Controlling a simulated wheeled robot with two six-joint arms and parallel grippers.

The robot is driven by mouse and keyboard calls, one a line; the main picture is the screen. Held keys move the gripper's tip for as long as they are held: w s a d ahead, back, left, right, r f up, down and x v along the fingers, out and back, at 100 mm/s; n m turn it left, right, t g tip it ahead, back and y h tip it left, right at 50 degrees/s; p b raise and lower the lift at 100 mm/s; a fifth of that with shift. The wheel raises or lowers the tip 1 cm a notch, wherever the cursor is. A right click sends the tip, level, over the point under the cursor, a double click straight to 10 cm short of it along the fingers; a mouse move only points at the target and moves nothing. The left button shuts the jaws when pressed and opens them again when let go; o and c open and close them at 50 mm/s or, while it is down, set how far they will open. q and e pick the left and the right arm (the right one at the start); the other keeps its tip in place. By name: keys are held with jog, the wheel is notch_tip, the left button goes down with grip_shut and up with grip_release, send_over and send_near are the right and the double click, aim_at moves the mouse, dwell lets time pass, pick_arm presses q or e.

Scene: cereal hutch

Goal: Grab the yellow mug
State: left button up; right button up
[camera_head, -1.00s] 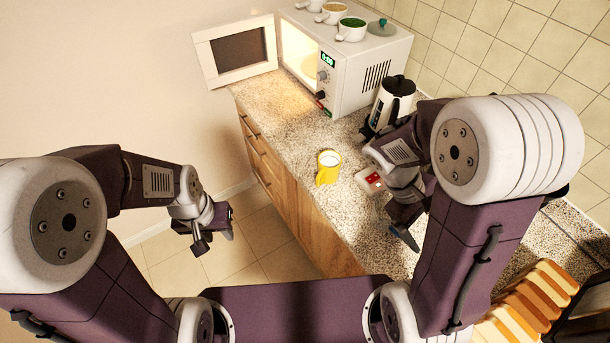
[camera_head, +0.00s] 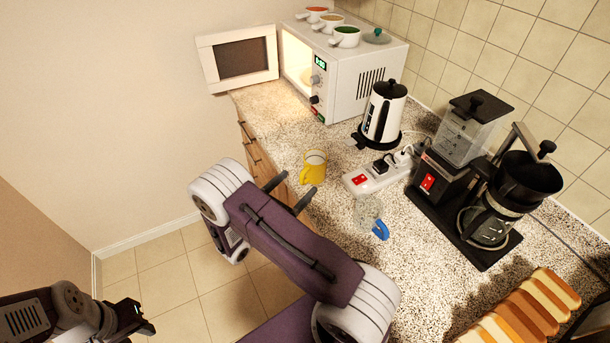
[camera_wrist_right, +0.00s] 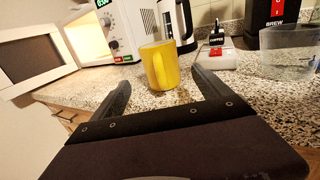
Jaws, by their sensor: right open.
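The yellow mug (camera_head: 313,170) stands upright on the speckled counter near its front edge, with a pale inside and its handle toward the lower left. My right gripper (camera_head: 290,192) is open and empty at the counter edge, just short of the mug. In the right wrist view, the mug (camera_wrist_right: 158,70) stands centred beyond the gap between the two spread fingers (camera_wrist_right: 162,92). My left gripper (camera_head: 143,322) is at the lower left, away from the counter; its jaws are too small to judge.
A glass cup with a blue handle (camera_head: 372,215) and a power strip (camera_head: 375,176) lie right of the mug. A kettle (camera_head: 384,112), open microwave (camera_head: 366,80), coffee maker (camera_head: 440,190) and bread slices (camera_head: 530,305) stand farther around.

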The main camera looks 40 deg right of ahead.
aim_at(308, 172)
jog(key=x, duration=0.1)
jog(key=p+x, duration=0.1)
jog(key=x, duration=0.1)
jog(key=shift+s+r, duration=0.1)
jog(key=shift+r, duration=0.15)
jog(key=shift+d+f, duration=0.1)
jog(key=shift+d, duration=0.35)
jog(key=x, duration=0.2)
jog(key=p+x, duration=0.1)
jog(key=x, duration=0.1)
jog(key=shift+w+d+r, duration=0.2)
jog(key=shift+d, duration=0.15)
jog(key=shift+w+d+f, duration=0.1)
jog(key=shift+d, duration=0.15)
jog(key=shift+a, duration=0.1)
jog(key=c, duration=0.5)
grip_shut()
